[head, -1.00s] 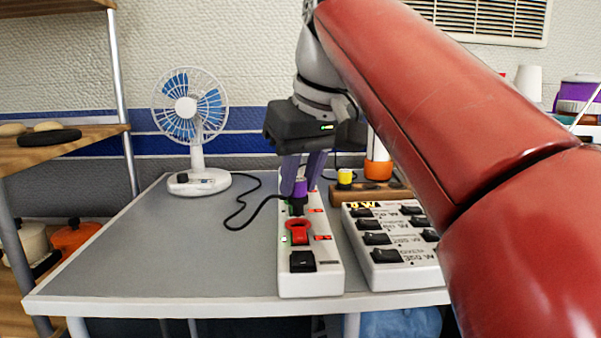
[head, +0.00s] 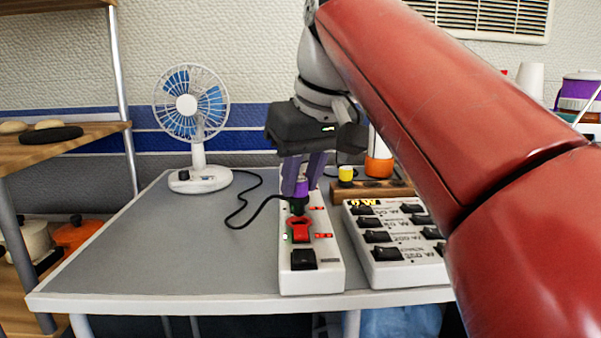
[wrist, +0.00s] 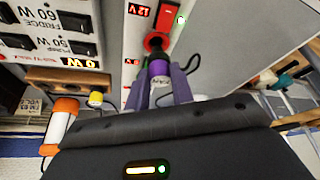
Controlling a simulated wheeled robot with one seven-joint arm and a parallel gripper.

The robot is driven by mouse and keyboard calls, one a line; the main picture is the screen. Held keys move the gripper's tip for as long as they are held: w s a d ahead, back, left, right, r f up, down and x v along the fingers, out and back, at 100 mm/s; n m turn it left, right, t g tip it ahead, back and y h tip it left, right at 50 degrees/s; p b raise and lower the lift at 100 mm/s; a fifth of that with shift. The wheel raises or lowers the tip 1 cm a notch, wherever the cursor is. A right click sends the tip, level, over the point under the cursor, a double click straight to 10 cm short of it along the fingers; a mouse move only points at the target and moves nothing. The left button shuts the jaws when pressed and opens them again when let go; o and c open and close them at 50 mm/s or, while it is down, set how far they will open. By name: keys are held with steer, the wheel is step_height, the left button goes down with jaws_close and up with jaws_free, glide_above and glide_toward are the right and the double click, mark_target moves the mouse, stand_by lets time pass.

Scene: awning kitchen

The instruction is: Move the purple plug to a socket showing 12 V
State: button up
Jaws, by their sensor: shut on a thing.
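The purple plug (head: 301,188), with a black lower part and black cord, is between the fingers of my gripper (head: 302,180). It is over the white power strip (head: 312,280), just behind a red plug or switch (head: 301,230). I cannot tell whether it touches a socket. In the wrist view the purple plug (wrist: 159,73) is between the fingers, and the red piece (wrist: 157,42) is beyond it. A red display (wrist: 140,10) beside the red piece reads 12 V, upside down. The display beside the plug (wrist: 133,62) is too small to read surely.
A white switch box (head: 395,270) with black switches and a 0 W display stands right of the strip. A wooden block (head: 355,196) with a yellow plug (head: 346,174) is behind it. A fan (head: 198,175) stands back left. The grey table (head: 170,250) is clear at left.

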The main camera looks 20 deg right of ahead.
mark_target(304, 187)
steer(key=shift+f+b, duration=0.95)
steer(key=shift+f, duration=0.6)
stand_by(1.1)
steer(key=o, duration=1.3)
steer(key=shift+c, duration=0.2)
steer(key=shift+r, duration=0.15)
steer(key=shift+r+p, duration=3.4)
steer(key=shift+p, duration=0.35)
